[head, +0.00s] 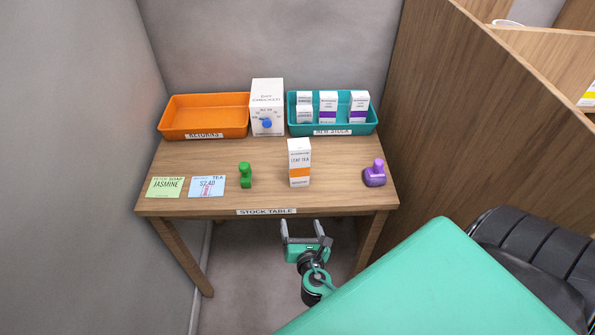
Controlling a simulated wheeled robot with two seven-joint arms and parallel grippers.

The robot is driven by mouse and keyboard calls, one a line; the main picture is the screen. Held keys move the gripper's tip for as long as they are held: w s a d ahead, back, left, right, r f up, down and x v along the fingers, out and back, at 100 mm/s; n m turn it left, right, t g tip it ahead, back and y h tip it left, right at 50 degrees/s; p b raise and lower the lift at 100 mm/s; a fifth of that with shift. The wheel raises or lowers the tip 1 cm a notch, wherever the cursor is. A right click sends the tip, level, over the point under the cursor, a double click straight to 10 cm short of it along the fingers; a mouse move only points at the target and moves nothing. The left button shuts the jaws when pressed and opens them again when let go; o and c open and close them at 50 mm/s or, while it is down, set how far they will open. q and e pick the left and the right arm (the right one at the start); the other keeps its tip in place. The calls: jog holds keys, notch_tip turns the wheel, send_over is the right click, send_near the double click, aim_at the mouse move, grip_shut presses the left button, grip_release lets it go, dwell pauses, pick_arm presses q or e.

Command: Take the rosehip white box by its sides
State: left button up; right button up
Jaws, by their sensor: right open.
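A white box with orange bands (299,163) stands upright near the front middle of the stock table (270,197). Its label seems to read leaf tea; the smaller print is too small to tell whether it says rosehip. My right gripper (302,228) is open and empty. It is in front of the table's front edge, below the box in the picture and apart from it, with its two fingers pointing toward the table. Several other white boxes (328,106), some with purple bands, stand in the teal tray (333,127) at the back right. My left gripper is not in view.
A green stamp (245,175) stands left of the box and a purple stamp (375,174) right. Two cards, green (165,187) and blue (207,186), lie front left. Behind are an orange tray (204,112) and a white dial box (267,95). A wooden partition (450,120) rises at right.

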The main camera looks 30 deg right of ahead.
jog(key=n+t+h, duration=0.1)
jog(key=n+t, duration=0.1)
send_near(300, 174)
jog(key=x, duration=0.2)
jog(key=p+x, duration=0.1)
jog(key=x, duration=0.1)
jog(key=f+x, duration=0.1)
jog(key=x, duration=0.1)
jog(key=shift+w, duration=0.15)
jog(key=shift+w+d, duration=0.1)
jog(key=shift+w, duration=0.35)
jog(key=shift+w+d+r+p, duration=0.1)
jog(key=shift+w+d+p, duration=0.15)
jog(key=shift+p, duration=0.25)
jog(key=x, duration=0.2)
jog(key=p+x, duration=0.1)
jog(key=shift+w+d+r, duration=0.15)
jog(key=shift+w+r, duration=0.1)
jog(key=shift+r, duration=0.05)
jog(key=shift+w+d+f, duration=0.1)
jog(key=shift+w+d, duration=0.1)
jog(key=shift+w, duration=0.2)
jog(key=c, duration=1)
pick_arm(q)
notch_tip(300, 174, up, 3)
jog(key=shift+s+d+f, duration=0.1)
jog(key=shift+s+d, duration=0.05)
pick_arm(e)
jog(key=shift+c, duration=0.5)
